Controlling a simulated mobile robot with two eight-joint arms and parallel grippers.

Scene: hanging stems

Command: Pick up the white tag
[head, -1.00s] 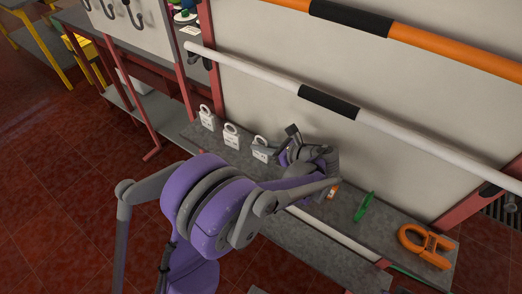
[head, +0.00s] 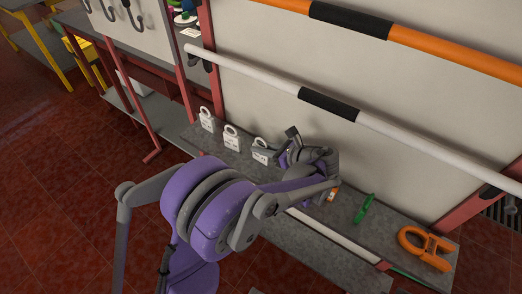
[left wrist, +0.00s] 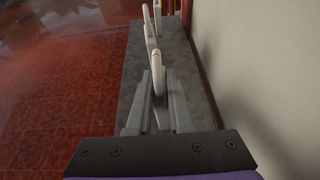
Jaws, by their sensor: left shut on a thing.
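Three white tags with loops on top stand in a row on a grey shelf (head: 315,234): the left tag (head: 207,120), the middle tag (head: 231,138) and the right tag (head: 261,156). My left gripper (head: 268,150) reaches the right tag from its right side and is shut on it. In the left wrist view, this held tag (left wrist: 157,66) is edge-on between the two grey fingers, and its lower part is partly hidden by them. The other tags stand farther along the shelf there. The held tag appears upright at shelf level; I cannot tell whether it touches the shelf. My right gripper is not in view.
A green item (head: 364,209) and an orange clamp-like item (head: 425,249) lie on the shelf to the right. A small orange-and-white item (head: 333,193) is partly behind my arm. A pale panel (head: 275,90) stands behind, with a white bar (head: 260,76) and an orange bar (head: 435,48) before it.

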